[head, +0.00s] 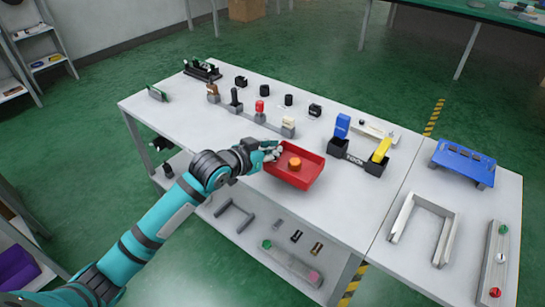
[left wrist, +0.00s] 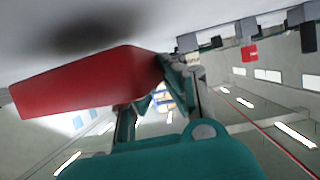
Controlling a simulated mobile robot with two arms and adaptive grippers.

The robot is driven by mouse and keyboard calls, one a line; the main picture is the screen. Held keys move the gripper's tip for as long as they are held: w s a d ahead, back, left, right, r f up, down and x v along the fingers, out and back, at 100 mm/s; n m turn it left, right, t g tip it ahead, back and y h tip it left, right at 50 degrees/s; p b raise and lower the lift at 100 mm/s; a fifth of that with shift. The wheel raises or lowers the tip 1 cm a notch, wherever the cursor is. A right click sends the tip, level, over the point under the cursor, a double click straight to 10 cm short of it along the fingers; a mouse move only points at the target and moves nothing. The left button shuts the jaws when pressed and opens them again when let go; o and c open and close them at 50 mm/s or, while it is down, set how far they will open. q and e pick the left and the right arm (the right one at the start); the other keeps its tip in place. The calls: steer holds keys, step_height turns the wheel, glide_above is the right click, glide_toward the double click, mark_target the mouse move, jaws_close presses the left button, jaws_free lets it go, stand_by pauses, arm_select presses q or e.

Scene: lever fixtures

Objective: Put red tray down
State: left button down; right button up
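The red tray (head: 303,178) is over the front part of the white table, with an orange round object (head: 294,163) inside it. My left gripper (head: 272,151) is at the tray's left rim and appears shut on it. In the left wrist view the red tray (left wrist: 85,83) reaches between the fingers of the left gripper (left wrist: 165,75). A dark shadow on the white surface there, apart from the tray, suggests the tray is held a little above the table. My right gripper is not in view.
The white table (head: 345,215) has bare room right of the tray. A blue stand (head: 463,163) and a grey U-shaped frame (head: 424,223) are at the right.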

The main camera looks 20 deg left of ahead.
arm_select(q)
step_height(320, 180, down, 3)
steer(key=shift+r, duration=0.15)
steer(key=c, duration=1.5)
jaws_free()
steer(key=shift+s, duration=0.1)
steer(key=v, duration=1.2)
